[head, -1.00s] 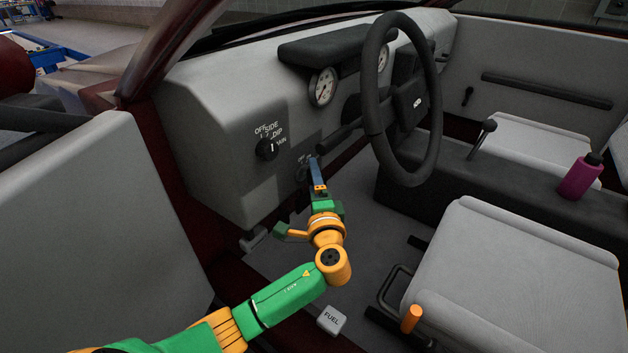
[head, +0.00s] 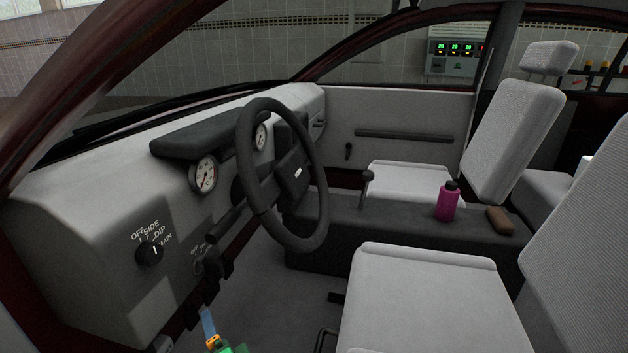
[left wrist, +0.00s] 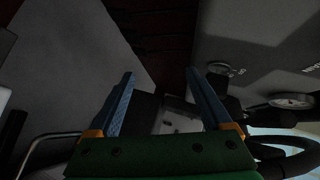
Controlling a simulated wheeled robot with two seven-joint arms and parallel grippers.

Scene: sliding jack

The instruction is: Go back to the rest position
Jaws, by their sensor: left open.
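My left gripper (head: 209,328) shows at the bottom edge of the head view, below the dashboard (head: 95,215) and its light switch (head: 149,252). Only its blue finger and a bit of its green and orange body are in view there. In the left wrist view my left gripper (left wrist: 160,98) has its two blue fingers wide apart, with nothing between them. It is clear of the dashboard and the ignition area (head: 199,265). My right gripper is in neither view.
The steering wheel (head: 314,190) stands right of the dashboard, and it also shows in the wrist view (left wrist: 285,150). The driver's seat (head: 420,305) is at the lower right. A purple bottle (head: 446,203) and a brown item (head: 500,221) rest on the centre console (head: 340,245). The footwell is open.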

